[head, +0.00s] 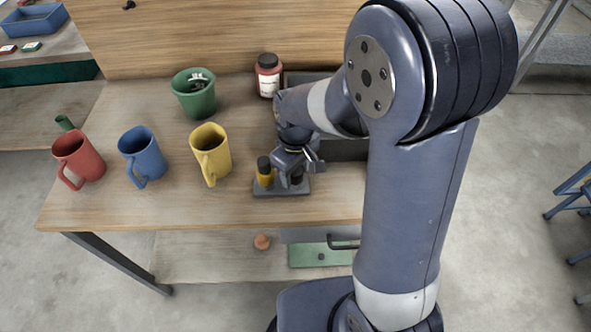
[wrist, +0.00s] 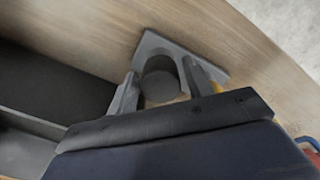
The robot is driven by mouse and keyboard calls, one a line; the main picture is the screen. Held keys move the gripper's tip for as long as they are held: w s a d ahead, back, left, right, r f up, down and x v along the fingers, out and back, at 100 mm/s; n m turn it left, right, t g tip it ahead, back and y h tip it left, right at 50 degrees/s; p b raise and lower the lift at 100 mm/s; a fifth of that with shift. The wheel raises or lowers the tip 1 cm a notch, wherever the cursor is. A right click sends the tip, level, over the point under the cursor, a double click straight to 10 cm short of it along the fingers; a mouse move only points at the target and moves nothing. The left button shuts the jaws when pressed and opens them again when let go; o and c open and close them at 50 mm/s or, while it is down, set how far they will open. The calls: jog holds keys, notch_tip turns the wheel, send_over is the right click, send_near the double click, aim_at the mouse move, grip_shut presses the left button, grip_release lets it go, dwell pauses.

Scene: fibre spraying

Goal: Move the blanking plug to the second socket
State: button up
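A small grey socket block (head: 268,192) stands near the front edge of the wooden table. A yellow cylinder with a black top (head: 265,174) stands upright at its left end. A short dark round piece (head: 296,179) shows at the right end, partly hidden by my gripper (head: 299,168); I cannot tell if it is the blanking plug. My gripper points down over this end with its fingers apart. In the wrist view, the fingers stand either side of a round grey form (wrist: 161,80) by the block (wrist: 158,42). A little yellow (wrist: 216,87) shows behind one finger.
A yellow mug (head: 211,153), blue mug (head: 142,156) and red mug (head: 78,158) stand to the left. A green pot (head: 194,94) and a red jar with a dark lid (head: 268,76) are behind. A dark open tray (wrist: 50,92) lies beside my gripper.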

jog(key=shift+o, duration=1.3)
jog(key=shift+r, duration=0.1)
notch_tip(320, 180, up, 11)
jog(key=shift+f, duration=0.3)
notch_tip(320, 180, down, 11)
jog(key=shift+r, duration=0.2)
jog(key=shift+r+p, duration=0.5)
jog(key=shift+r, duration=0.1)
jog(key=shift+f, duration=0.1)
